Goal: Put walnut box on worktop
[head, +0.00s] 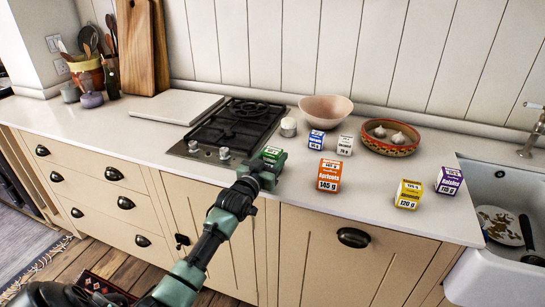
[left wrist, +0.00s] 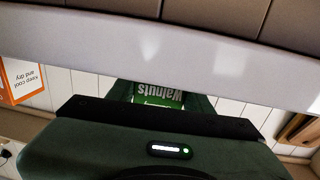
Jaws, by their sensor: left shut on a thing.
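The walnut box is green and white; its printed "Walnuts" face shows upside down in the left wrist view (left wrist: 158,95). In the head view a green part of the walnut box (head: 271,153) shows at the tip of my left arm. My left gripper (head: 272,160) is shut on it, over the front part of the worktop (head: 262,196), right of the hob. Whether the box touches the worktop is hard to tell. Most of the box is hidden by the gripper. My right gripper is in neither view.
An orange apricots box (head: 329,175) stands right of my gripper. The hob (head: 237,128) is at left; a pink bowl (head: 326,110) and a garlic bowl (head: 391,140) are behind. The sink (head: 500,205) is far right.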

